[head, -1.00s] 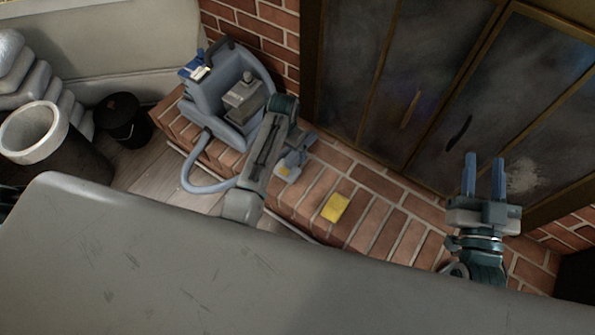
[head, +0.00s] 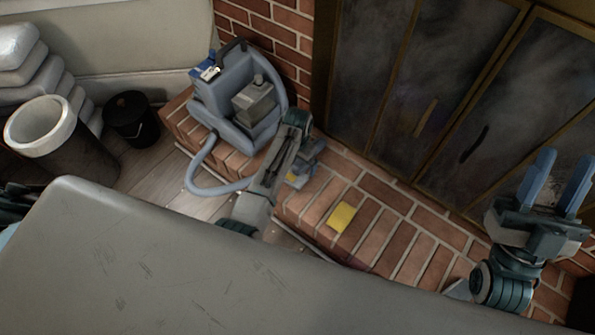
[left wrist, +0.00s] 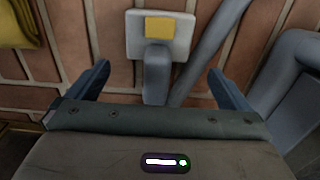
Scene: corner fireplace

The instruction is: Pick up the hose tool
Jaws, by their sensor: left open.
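The hose tool (left wrist: 178,47) is a pale grey square head with a yellow patch and a blue-grey neck. In the left wrist view its neck runs down between the fingers of my left gripper (left wrist: 158,78), which is open; I cannot tell whether they touch. In the head view the tool (head: 303,172) lies on the brick hearth, partly covered by my left arm, and my left fingers are hard to make out there. My right gripper (head: 562,163) is open and empty at the far right, in front of the dark doors.
A blue-grey cleaning machine (head: 212,104) with a curved hose (head: 205,187) stands on the brick hearth (head: 385,243). A yellow cloth (head: 341,217) lies to the right of the tool. A black bucket (head: 131,122) and white-rimmed pot (head: 70,133) stand left. Dark doors (head: 450,100) rise behind.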

